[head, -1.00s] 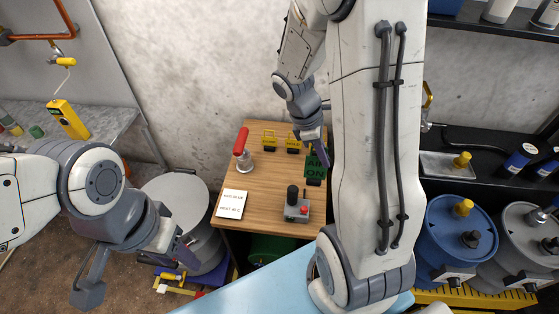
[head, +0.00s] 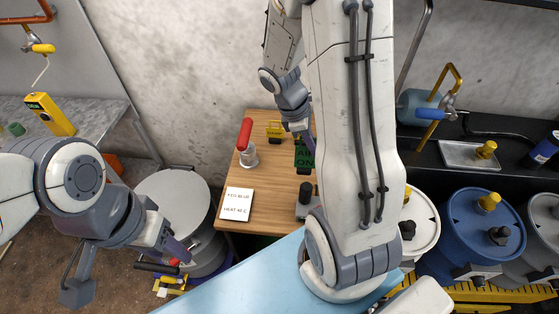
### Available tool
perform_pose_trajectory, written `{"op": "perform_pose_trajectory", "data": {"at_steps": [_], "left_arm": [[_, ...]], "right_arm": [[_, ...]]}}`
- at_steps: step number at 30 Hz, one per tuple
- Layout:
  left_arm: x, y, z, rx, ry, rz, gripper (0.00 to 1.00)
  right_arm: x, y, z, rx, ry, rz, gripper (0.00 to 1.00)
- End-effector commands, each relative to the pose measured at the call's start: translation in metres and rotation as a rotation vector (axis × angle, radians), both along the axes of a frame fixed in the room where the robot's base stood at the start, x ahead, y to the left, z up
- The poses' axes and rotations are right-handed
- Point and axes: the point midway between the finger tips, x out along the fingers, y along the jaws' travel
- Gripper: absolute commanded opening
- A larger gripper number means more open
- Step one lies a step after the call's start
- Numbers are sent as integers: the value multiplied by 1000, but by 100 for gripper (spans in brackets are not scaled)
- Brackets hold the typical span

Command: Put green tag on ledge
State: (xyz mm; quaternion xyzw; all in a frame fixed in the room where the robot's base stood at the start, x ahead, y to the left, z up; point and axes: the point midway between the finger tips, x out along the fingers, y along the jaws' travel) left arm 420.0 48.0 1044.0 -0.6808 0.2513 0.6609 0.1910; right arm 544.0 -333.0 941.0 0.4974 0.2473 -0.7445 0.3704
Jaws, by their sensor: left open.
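The green tag (head: 305,158) with dark lettering hangs just below the fingertips of my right gripper (head: 300,132), over the wooden table (head: 264,184). The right gripper appears closed on its upper edge; the fingers are small and partly hidden. My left gripper (head: 126,272) is open and empty at the lower left, its fingers wide apart, beside a grey drum and away from the tag. I cannot tell for sure which surface is the ledge.
A grey drum (head: 176,197) stands left. A blue drum (head: 478,232) and a dark shelf (head: 425,146) are right.

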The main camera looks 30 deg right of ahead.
Motion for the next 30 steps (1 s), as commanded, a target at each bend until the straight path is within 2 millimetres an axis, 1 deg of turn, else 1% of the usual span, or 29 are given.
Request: {"op": "perform_pose_trajectory", "data": {"at_steps": [1,9,13,18,25,27,30], "left_arm": [[0,0,1,0,0,0,50],[0,0,9,0,0,0,50],[0,0,11,0,0,0,50],[0,0,12,0,0,0,50],[0,0,15,0,0,0,50],[0,0,15,0,0,0,50],[0,0,15,0,0,0,50]], "right_arm": [[8,7,-7,2,4,5,0],[55,44,-43,1,3,1,0],[71,57,-54,0,2,1,0],[78,63,-63,1,2,0,0],[79,64,-95,0,4,2,0],[79,64,-100,0,2,1,0],[79,64,-101,0,0,0,0]]}}
